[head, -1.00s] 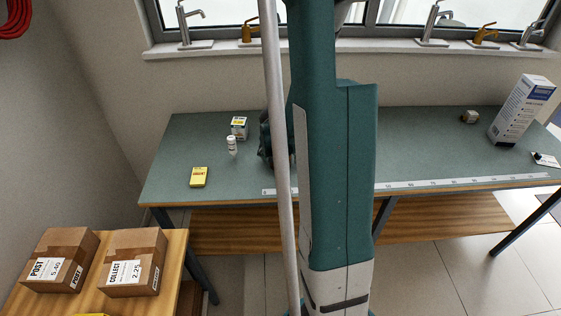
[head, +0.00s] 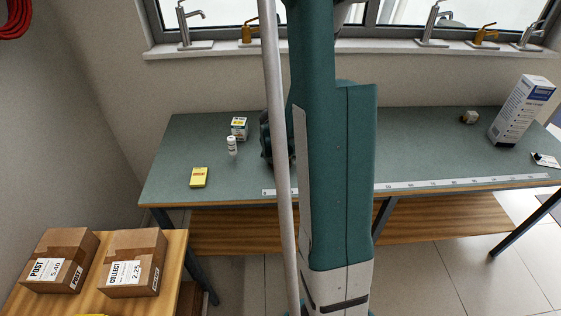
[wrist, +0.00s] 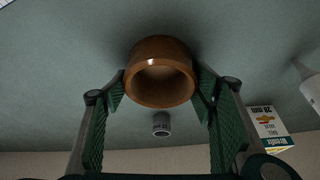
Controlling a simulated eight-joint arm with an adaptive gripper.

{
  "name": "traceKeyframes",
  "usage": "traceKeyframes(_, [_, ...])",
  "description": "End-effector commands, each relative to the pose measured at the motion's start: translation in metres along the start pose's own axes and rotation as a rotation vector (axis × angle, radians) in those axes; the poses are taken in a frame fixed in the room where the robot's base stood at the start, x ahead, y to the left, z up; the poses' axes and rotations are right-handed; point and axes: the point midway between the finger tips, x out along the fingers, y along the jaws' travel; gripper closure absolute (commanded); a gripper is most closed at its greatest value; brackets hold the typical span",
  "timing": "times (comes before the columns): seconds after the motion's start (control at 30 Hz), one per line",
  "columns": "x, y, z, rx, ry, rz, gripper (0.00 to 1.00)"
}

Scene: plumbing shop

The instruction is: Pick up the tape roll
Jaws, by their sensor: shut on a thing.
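The tape roll (wrist: 160,48) is a brown, glossy ring in the wrist view, with its hollow opening facing the camera. My gripper (wrist: 161,88) has its two green ribbed fingers shut on the roll, one fingertip at each side. I cannot tell whether the roll touches the bench or is held just above it. In the head view my own arm hides the roll, and only a dark part of my gripper (head: 267,140) shows at the arm's left edge, over the bench.
On the bench (head: 430,150) stand a small box (head: 239,128), a white bottle (head: 232,146), a yellow packet (head: 199,177) and a tall white box (head: 520,110). A small grey cylinder (wrist: 161,124) shows beyond the roll. The bench's right middle is mostly clear.

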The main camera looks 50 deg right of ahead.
Motion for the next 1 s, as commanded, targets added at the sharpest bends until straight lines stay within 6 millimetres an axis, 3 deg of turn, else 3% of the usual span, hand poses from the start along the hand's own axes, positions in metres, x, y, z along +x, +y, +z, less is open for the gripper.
traceKeyframes(0.47, [-0.009,0.0,-0.004,0.0,0.0,0.0,0.58])
traceKeyframes(1.0, [-0.064,0.0,-0.026,0.0,0.0,0.0,0.58])
